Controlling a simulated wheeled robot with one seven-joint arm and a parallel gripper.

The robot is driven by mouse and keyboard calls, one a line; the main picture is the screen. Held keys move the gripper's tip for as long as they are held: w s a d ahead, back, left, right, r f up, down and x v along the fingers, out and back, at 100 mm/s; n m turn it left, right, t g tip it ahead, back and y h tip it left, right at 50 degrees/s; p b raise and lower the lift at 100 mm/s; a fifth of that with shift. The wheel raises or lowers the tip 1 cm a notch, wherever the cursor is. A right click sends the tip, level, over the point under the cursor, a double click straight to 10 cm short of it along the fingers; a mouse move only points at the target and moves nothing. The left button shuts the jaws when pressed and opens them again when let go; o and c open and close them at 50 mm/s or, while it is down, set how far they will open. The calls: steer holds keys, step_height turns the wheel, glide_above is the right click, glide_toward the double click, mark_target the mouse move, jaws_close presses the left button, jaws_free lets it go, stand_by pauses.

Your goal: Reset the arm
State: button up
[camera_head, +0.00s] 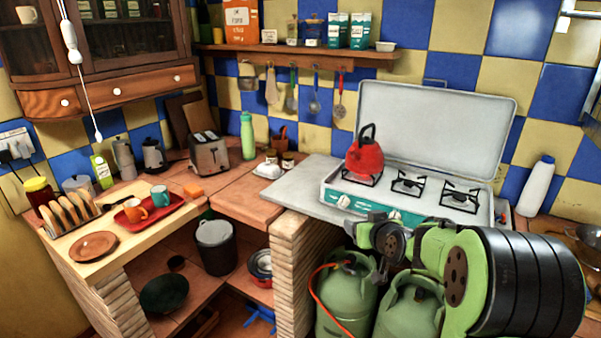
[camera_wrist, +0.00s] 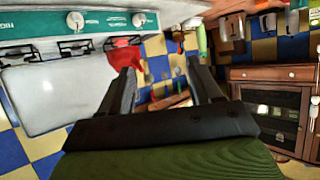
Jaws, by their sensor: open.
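My green and black arm (camera_head: 520,285) is folded in the lower right of the head view, in front of the gas stove (camera_head: 400,213). In the wrist view, which looks upside down, my gripper (camera_wrist: 161,78) shows two dark fingers spread apart with nothing between them. The red kettle (camera_head: 365,158) stands on the stove's left burner. It also shows in the wrist view (camera_wrist: 125,57), beyond the left finger and apart from it. Part of the stove front and the gas bottles is hidden behind my arm in the head view.
Two green gas bottles (camera_head: 345,295) stand under the stove. A wooden counter at left holds a red tray (camera_head: 150,212) with mugs, a toast rack (camera_head: 70,212) and a brown plate (camera_head: 94,246). A white bottle (camera_head: 536,186) stands right of the stove.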

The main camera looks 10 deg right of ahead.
steer(key=s+a+r+n+g+p, duration=0.1)
steer(key=s+a+r+g, duration=0.15)
steer(key=s+a, duration=0.45)
steer(key=s+a+r+g, duration=0.1)
steer(key=s+a+r, duration=0.25)
steer(key=s, duration=0.55)
steer(key=s+a+f+g, duration=0.1)
steer(key=s+g, duration=0.1)
steer(key=s, duration=0.7)
steer(key=s+a+f+g+p, duration=0.1)
steer(key=s, duration=0.8)
steer(key=shift+a+g, duration=0.35)
